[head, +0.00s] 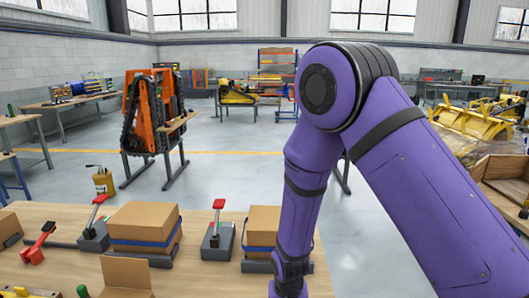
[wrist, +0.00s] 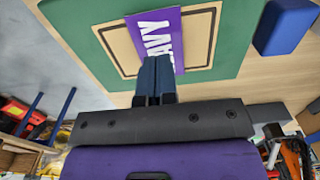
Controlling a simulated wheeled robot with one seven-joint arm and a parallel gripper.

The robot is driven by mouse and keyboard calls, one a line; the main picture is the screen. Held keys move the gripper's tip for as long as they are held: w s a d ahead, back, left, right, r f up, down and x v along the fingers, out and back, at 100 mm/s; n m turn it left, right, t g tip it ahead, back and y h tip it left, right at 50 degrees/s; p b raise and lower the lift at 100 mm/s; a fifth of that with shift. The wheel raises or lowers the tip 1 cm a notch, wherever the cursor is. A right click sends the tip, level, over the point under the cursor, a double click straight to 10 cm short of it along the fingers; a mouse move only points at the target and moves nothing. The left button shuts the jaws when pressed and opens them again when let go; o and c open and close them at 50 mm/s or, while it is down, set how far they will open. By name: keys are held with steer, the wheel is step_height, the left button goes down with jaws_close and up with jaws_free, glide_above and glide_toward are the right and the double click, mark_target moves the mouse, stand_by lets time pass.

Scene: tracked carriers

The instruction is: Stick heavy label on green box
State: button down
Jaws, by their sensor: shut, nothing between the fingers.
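In the wrist view, the flat face of the green box (wrist: 215,88) fills the top of the picture. It bears a beige square (wrist: 122,77) with a dark outline. In the head view my gripper and the green box are out of sight.
A blue block (wrist: 285,25) sits right of the green face. In the head view, the wooden bench (head: 60,270) carries cardboard boxes (head: 145,222), red-handled tools (head: 218,235) and an open carton (head: 126,278). An orange tracked carrier (head: 153,110) stands behind, with open floor around it.

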steer(key=shift+f, duration=1)
stand_by(1.8)
steer(key=shift+r, duration=3.55)
